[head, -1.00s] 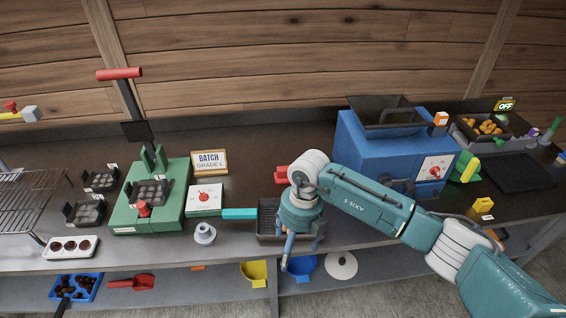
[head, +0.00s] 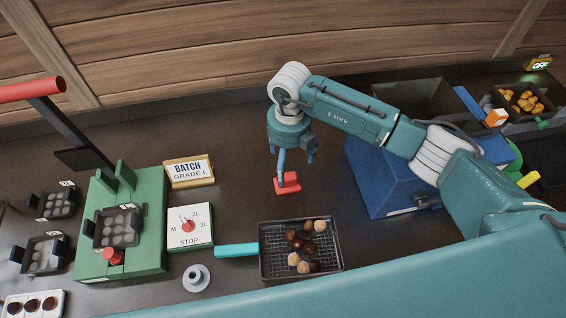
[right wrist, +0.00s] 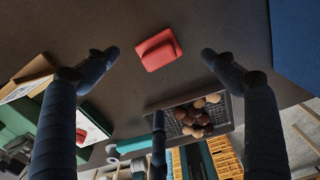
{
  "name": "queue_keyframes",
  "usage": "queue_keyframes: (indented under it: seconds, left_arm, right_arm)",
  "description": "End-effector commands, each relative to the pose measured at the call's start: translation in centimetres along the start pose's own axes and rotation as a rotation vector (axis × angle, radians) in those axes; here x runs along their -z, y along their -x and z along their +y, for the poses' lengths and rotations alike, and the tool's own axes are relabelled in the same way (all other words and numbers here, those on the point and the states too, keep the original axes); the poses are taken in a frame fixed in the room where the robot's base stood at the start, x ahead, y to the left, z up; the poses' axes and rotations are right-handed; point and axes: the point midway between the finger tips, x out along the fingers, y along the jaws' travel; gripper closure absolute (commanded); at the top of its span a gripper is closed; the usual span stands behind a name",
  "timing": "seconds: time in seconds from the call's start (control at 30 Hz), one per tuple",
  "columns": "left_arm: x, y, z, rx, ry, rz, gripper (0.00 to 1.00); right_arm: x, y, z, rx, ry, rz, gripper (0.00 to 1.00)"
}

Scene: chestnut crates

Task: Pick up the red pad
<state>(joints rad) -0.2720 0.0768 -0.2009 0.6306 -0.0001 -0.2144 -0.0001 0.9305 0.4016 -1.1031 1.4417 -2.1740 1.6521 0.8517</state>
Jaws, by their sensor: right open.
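The red pad (head: 287,184) lies on the dark counter, between the batch sign and the blue machine. In the right wrist view the red pad (right wrist: 158,49) shows a raised grip on top and sits between and beyond my open fingertips. My right gripper (head: 289,175) is directly above the pad in the head view, pointing down, its fingers partly covering it. In the right wrist view the right gripper (right wrist: 160,55) is open and empty. Whether the fingers touch the pad cannot be told. My left gripper is not in view.
A mesh basket of chestnuts (head: 261,262) with a cyan handle lies in front of the pad. The blue machine (head: 372,180) stands to the right. The batch sign (head: 189,172), a dial box (head: 190,243) and a green press (head: 148,205) stand to the left. Counter behind the pad is clear.

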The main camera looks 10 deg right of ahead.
Motion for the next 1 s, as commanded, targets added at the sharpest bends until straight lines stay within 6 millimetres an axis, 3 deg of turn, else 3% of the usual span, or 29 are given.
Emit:
queue_keyframes:
  seconds: [0.1,0.3,0.47,0.57,0.73,0.87,1.0]
  left_arm:
    - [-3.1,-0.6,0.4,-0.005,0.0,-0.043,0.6]
    - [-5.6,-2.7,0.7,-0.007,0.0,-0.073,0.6]
    - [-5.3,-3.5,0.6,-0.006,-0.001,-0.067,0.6]
    - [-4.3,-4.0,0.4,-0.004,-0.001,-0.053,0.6]
    - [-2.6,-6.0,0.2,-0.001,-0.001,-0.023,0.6]
    - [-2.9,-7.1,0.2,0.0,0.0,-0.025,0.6]
    - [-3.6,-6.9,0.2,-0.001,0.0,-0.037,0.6]
  right_arm:
    - [0.1,-1.1,0.0,0.0,0.001,0.002,0.16]
    - [0.0,-4.5,0.1,0.0,0.0,0.002,0.16]
    - [0.0,-5.9,0.1,-0.001,0.0,0.001,0.16]
    - [-0.1,-6.5,0.1,-0.001,0.0,0.001,0.16]
    - [-0.3,-9.2,0.1,-0.001,0.0,0.002,0.16]
    - [-0.3,-10.8,0.1,-0.002,-0.001,0.001,0.16]
    - [-0.4,-10.8,0.1,-0.001,0.0,-0.001,0.16]
